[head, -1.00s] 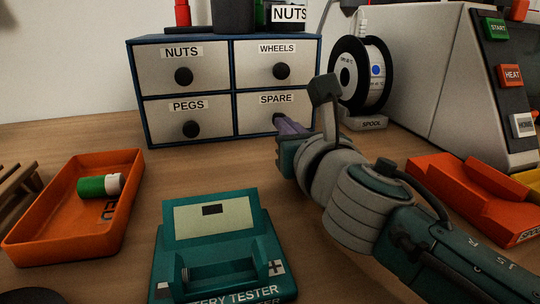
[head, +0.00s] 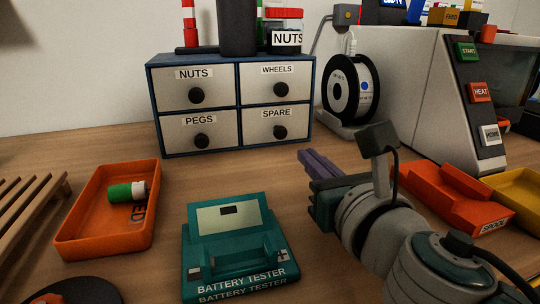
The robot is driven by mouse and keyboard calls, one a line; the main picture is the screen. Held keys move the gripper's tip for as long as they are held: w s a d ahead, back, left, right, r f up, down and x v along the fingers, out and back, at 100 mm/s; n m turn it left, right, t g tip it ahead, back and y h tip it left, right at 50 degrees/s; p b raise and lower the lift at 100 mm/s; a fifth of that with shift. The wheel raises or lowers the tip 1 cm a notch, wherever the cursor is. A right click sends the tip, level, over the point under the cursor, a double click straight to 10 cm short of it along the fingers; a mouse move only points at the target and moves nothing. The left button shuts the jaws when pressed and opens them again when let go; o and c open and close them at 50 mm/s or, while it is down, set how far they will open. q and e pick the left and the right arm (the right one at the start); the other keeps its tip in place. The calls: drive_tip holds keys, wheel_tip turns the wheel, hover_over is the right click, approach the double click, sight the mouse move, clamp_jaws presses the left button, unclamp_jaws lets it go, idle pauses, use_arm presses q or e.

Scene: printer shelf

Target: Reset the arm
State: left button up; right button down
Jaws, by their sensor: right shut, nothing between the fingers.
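My right arm comes in from the lower right. Its gripper (head: 318,163) has purple fingers that are shut with nothing between them. The gripper is above the table, in front of the drawer cabinet and apart from it. The cabinet (head: 232,104) has a blue frame and drawers labelled NUTS, WHEELS, PEGS and SPARE, all shut. The fingertips point toward the area below the SPARE drawer (head: 278,127). My left gripper does not show.
A teal battery tester (head: 230,240) stands front centre. A filament spool (head: 352,88) and a grey printer (head: 425,95) stand behind my right arm. Orange (head: 445,198) and yellow (head: 520,190) bins lie at right. Table between cabinet and tester is clear.

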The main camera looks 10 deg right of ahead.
drive_tip(key=s, duration=0.3)
drive_tip(key=shift+a+f, duration=0.1)
drive_tip(key=shift+s, duration=0.3)
drive_tip(key=s+d+r+m+g+h+p, duration=0.2)
drive_tip(key=s+d+r+m+g+p, duration=0.25)
drive_tip(key=m+p, duration=0.5)
drive_tip(key=s+d+r+m+g+h+p, duration=0.35)
drive_tip(key=s+r+m+p, duration=0.2)
drive_tip(key=m, duration=0.65)
drive_tip(key=s+a+r+m+g+y+p, duration=0.2)
drive_tip(key=s+r+m+g+y+p, duration=0.15)
drive_tip(key=s+m+p, duration=0.35)
drive_tip(key=s+a+r+m+g+y+p, duration=0.2)
drive_tip(key=s+a+r+m+p, duration=0.1)
drive_tip(key=s+r+m+p, duration=0.4)
wheel_tip(320, 180, up, 32)
drive_tip(key=n+p, duration=0.1)
drive_tip(key=p, duration=3.1)
drive_tip(key=shift+s+d+p, duration=0.15)
drive_tip(key=shift+s+p, duration=0.25)
drive_tip(key=shift+s, duration=0.05)
